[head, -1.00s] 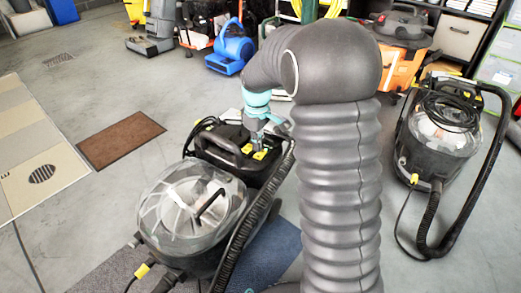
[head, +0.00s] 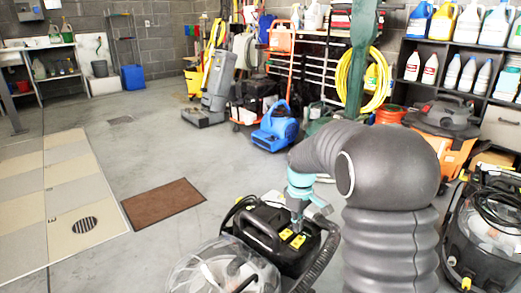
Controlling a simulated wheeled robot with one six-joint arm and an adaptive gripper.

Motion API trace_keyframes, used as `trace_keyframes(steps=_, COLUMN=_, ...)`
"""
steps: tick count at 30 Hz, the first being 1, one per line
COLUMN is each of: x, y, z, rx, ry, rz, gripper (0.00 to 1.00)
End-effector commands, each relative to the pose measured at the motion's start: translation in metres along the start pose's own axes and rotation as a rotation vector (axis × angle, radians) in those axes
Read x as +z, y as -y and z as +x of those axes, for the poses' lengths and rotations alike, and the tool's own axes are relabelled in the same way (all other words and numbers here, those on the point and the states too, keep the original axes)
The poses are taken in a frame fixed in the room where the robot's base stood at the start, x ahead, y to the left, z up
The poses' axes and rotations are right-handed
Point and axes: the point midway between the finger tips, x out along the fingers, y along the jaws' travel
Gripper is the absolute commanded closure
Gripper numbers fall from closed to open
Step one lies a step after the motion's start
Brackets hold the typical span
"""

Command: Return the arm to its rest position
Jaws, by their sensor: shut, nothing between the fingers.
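My arm, in its grey ribbed sleeve (head: 392,190), stands at the right of centre in the head view. It bends over to the left and down at a teal wrist (head: 300,180). My gripper (head: 297,226) is small in the picture and points down. It is shut and empty, over or just in front of the black machine top with yellow tabs (head: 262,232). I cannot tell whether it touches the machine.
A clear-domed vacuum (head: 215,268) stands close at the bottom, and another vacuum (head: 482,235) at the right. A blue blower (head: 276,130), an orange machine (head: 440,140) and bottle shelves stand behind. Open floor with a brown mat (head: 162,204) lies left.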

Motion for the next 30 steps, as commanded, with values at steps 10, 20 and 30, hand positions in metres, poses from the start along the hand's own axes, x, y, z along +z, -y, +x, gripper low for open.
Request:
trace_keyframes(steps=10, x=0.037, y=0.032, z=0.01, rx=-0.02, ry=0.032, rz=0.319, gripper=1.0)
trace_keyframes(steps=20, x=0.09, y=0.078, z=-0.041, rx=0.013, ry=-0.027, rz=0.526, gripper=1.0)
trace_keyframes(steps=30, x=0.154, y=0.133, z=-0.101, rx=0.063, ry=-0.158, rz=0.685, gripper=1.0)
